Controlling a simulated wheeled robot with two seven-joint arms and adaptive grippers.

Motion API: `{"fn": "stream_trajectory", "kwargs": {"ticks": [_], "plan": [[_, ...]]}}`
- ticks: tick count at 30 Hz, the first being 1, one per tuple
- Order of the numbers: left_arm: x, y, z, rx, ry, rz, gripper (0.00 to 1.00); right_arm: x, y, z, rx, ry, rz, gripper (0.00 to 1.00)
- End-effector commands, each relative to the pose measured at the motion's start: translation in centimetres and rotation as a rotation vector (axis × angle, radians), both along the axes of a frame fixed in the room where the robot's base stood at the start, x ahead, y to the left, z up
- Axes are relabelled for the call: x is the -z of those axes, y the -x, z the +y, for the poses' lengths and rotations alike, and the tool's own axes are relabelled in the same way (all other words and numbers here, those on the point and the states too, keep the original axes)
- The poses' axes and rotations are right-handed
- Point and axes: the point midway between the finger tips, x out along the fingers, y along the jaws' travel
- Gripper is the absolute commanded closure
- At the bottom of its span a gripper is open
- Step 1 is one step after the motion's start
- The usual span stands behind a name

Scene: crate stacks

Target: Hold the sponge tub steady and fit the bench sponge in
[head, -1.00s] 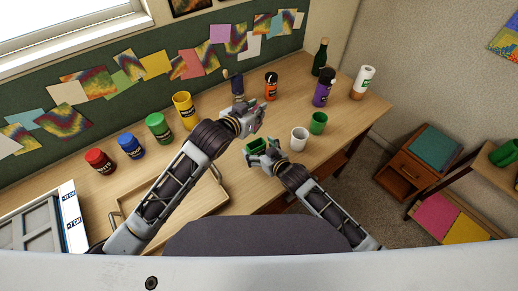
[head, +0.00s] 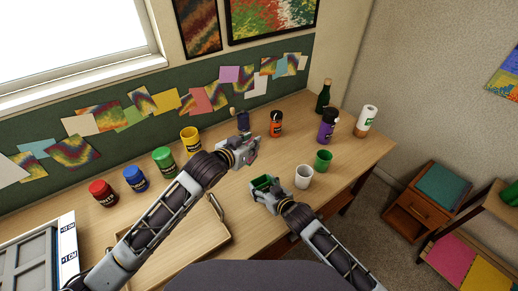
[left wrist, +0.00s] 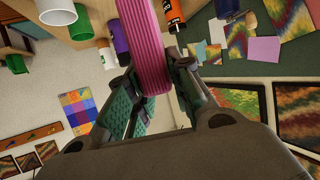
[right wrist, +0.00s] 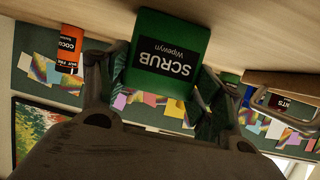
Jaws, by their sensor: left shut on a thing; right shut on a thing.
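The sponge tub (head: 263,182) is a small green open box standing on the bench. In the right wrist view its green side (right wrist: 168,50) carries a black "SCRUB" label. My right gripper (head: 267,193) is shut on the tub, with a finger on each side. The bench sponge is a pink ribbed block (left wrist: 145,45), gripped in my left gripper (head: 250,152). In the head view only a little of its pink (head: 254,156) shows. The left gripper holds it above the bench, just beyond the tub and apart from it. The tub's inside is mostly hidden.
A white cup (head: 303,176) and a green cup (head: 323,160) stand right of the tub. An orange bottle (head: 276,124) and a purple bottle (head: 327,127) stand behind. A wooden tray (head: 185,245) lies left. Paint jars line the back left.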

Motion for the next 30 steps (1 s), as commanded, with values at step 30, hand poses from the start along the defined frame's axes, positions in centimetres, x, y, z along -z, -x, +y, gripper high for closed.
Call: {"fn": "stream_trajectory", "kwargs": {"ticks": [30], "plan": [[4.5,2.3,-2.8,0.417,0.004,0.000,0.91,0.0,0.0,0.0,0.000,0.000,0.000,0.58]]}}
